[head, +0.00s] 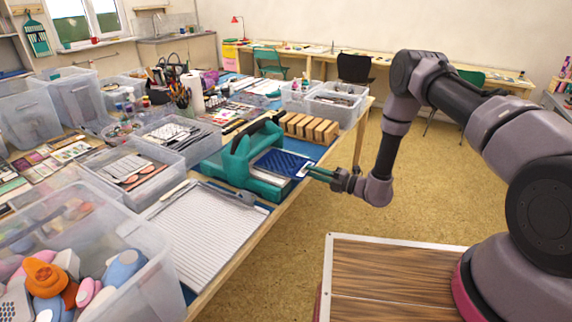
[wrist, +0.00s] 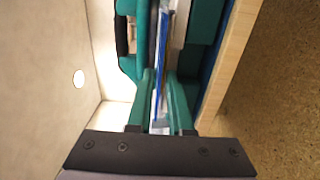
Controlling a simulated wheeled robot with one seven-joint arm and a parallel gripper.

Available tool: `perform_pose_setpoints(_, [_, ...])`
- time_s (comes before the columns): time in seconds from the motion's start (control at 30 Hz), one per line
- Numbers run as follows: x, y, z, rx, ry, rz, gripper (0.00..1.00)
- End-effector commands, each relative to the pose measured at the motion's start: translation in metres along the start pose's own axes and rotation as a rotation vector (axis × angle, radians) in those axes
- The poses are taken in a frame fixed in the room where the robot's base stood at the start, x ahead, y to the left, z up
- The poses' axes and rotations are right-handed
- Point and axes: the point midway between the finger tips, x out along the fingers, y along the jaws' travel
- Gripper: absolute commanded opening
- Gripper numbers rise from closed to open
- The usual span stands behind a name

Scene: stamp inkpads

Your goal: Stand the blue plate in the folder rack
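The blue plate (head: 283,163) lies flat on the bed of a teal press in the head view, with a pale corner toward my gripper. My gripper (head: 308,172) is at the plate's right edge, its teal fingers pointing left. In the wrist view the plate (wrist: 163,75) shows nearly edge-on as a thin blue strip ahead of my gripper (wrist: 162,82). The fingers stand apart on either side of its edge, with a narrow gap; contact is not clear. The wooden folder rack (head: 310,127), with several upright slats, stands on the table behind the plate.
The teal press (head: 236,165) rises left of the plate. A ridged white board (head: 205,228) lies in front. Clear plastic bins (head: 335,103) stand behind the rack, and more crowd the left. The table's wooden edge runs below my gripper; open floor (head: 420,205) lies right.

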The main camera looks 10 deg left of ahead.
Motion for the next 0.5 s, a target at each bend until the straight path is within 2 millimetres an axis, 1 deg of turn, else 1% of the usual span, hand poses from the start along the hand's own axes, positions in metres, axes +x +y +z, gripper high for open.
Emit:
perform_pose_setpoints(0.27, [-0.001,0.001,0.0,0.0,0.0,0.0,0.0])
perform_pose_setpoints(0.5, [-0.007,0.013,0.001,0.0,-0.002,0.001,0.0])
